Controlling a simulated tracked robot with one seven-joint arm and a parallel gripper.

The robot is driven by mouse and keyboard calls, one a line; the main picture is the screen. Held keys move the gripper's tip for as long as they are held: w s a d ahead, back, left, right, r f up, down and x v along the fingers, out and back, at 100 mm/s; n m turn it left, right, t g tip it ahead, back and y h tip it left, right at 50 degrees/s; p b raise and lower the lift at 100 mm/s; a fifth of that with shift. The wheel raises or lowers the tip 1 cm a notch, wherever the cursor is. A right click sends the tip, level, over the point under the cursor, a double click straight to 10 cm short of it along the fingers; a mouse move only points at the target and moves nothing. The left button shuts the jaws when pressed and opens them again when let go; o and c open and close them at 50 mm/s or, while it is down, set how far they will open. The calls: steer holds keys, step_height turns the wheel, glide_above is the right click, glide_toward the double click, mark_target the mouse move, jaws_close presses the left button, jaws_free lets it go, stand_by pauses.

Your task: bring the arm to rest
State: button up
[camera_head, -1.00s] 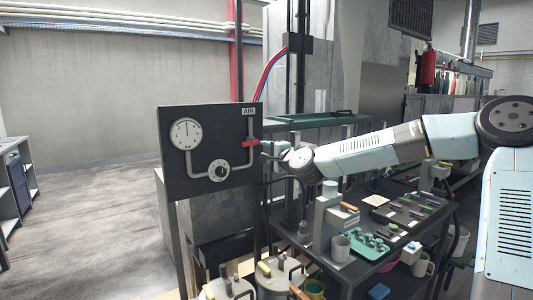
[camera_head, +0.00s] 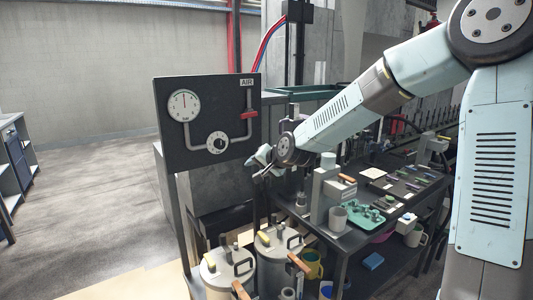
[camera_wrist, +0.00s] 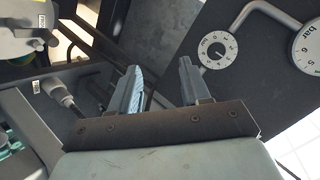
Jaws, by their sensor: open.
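My gripper (camera_head: 258,166) is at the end of my arm, close to the lower right edge of the dark air panel (camera_head: 208,122). In the wrist view its two fingers (camera_wrist: 160,88) stand apart with nothing between them, so it is open and empty. The panel carries a white gauge (camera_head: 184,105), a round dial (camera_head: 217,142) and a red lever (camera_head: 249,115). In the wrist view the dial (camera_wrist: 217,50) and part of the gauge (camera_wrist: 307,48) lie beyond the fingers at the upper right. Contact between gripper and panel is not visible.
Lidded pots (camera_head: 228,268) stand below the panel. The floor (camera_head: 90,195) at the left is clear.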

steer(key=s+d+r+n+g+h, duration=0.1)
steer(key=s+d+r+h, duration=0.1)
steer(key=s+d, duration=0.6)
steer(key=s+d+r+n+g+h, duration=0.1)
steer(key=s+d+r+h, duration=0.1)
steer(key=s+d, duration=0.7)
steer(key=s+d+r+n+g+h, duration=0.1)
steer(key=s+d+r+h, duration=0.2)
steer(key=s+d, duration=0.6)
steer(key=s+r, duration=0.1)
steer(key=s, duration=0.9)
steer(key=shift+s+d+r+g, duration=0.25)
steer(key=shift+s+g, duration=0.05)
steer(key=shift+s, duration=0.05)
steer(key=shift+c, duration=0.2)
